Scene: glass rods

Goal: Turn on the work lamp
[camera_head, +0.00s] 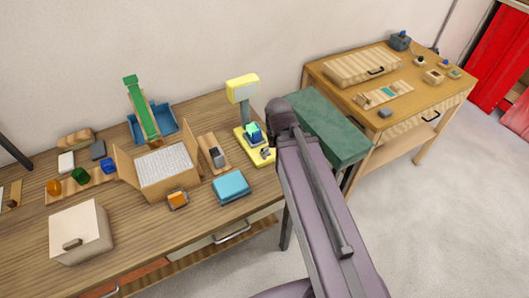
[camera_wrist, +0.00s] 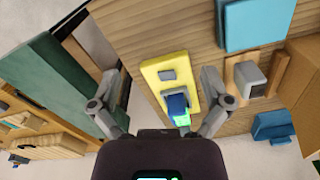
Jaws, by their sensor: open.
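The work lamp has a yellow head (camera_head: 242,88) on a grey-green post at the back right of the wooden table. Its yellow base (camera_head: 262,159) bears a small grey switch-like part near the front. In the wrist view the base (camera_wrist: 154,72) and the flat grey part (camera_wrist: 167,75) lie ahead, between the fingers. A blue and green piece (camera_wrist: 178,105) sits on or above the base. My gripper (camera_wrist: 163,100) is open and empty, its fingers apart on both sides. In the head view my arm covers the area right of the base. I cannot tell whether the lamp is lit.
A light blue box (camera_head: 231,187) and a wooden holder with a grey block (camera_head: 215,153) stand left of the base. A dark green surface (camera_head: 325,125) lies to the right. A second wooden table (camera_head: 440,98) stands farther right. Bare wood surrounds part of the base.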

